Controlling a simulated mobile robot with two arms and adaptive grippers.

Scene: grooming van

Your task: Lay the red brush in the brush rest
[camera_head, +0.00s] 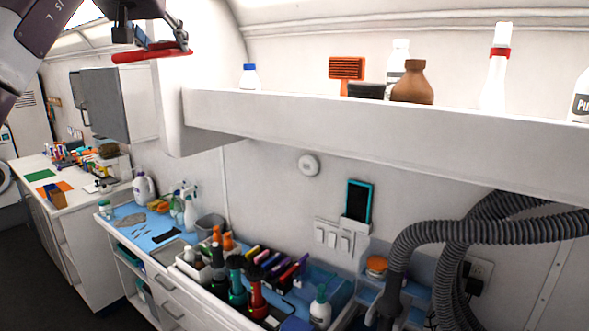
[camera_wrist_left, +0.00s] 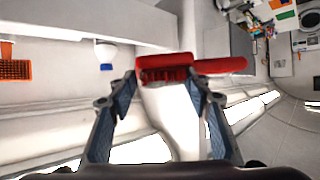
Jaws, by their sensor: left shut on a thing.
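The red brush shows in the head view (camera_head: 152,55), high at the upper left, and across the top middle of the left wrist view (camera_wrist_left: 222,66). Its bristled head lies between the fingertips and its handle points right in the wrist view. My left gripper (camera_head: 150,40) is shut on the brush and holds it in the air, left of the wall shelf; its two fingers also show in the wrist view (camera_wrist_left: 161,84). I cannot pick out the brush rest for sure. My right gripper is not in view.
The white wall shelf (camera_head: 400,125) carries an orange brush-like thing (camera_head: 346,68), a dark low jar (camera_head: 367,91), a brown bottle (camera_head: 412,82) and white bottles. Below is a crowded counter with a blue mat (camera_head: 150,236). Grey hoses (camera_head: 480,232) hang at right.

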